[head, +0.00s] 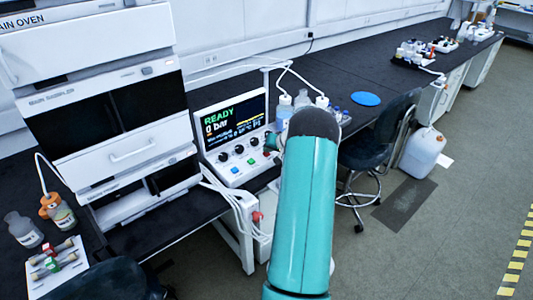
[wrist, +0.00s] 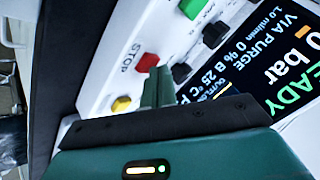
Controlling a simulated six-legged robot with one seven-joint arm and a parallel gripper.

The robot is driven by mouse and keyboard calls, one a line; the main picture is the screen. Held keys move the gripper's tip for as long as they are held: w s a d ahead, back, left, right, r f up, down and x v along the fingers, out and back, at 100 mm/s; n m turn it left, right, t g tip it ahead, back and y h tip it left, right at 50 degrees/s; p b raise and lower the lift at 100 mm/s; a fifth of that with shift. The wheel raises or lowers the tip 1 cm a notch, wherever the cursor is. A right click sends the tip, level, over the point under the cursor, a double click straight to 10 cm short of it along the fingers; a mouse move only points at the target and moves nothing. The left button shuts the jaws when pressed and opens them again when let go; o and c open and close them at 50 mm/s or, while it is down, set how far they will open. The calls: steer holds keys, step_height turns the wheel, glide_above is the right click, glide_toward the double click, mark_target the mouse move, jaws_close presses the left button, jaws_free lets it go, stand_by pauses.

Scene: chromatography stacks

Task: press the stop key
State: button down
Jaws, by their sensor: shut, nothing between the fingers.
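The red stop key (wrist: 147,62) sits on the white panel in the wrist view, beside the printed word STOP. My gripper (wrist: 161,72) is shut and empty. Its fingertips appear right by the stop key's lower right edge, and I cannot tell whether they touch it. In the head view the instrument panel (head: 233,178) stands behind my teal arm, which hides my gripper's fingers.
A green key (wrist: 192,8) and a yellow key (wrist: 121,104) flank the stop key. Black knobs (wrist: 181,73) and the lit screen (wrist: 262,62) are close on the right. White stacked modules (head: 133,150) stand left of the panel; bottles (head: 284,110) stand behind my arm.

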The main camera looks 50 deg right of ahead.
mark_target(268, 154)
steer(key=shift+r, duration=0.75)
steer(key=shift+r, duration=2.55)
steer(key=shift+a, duration=0.1)
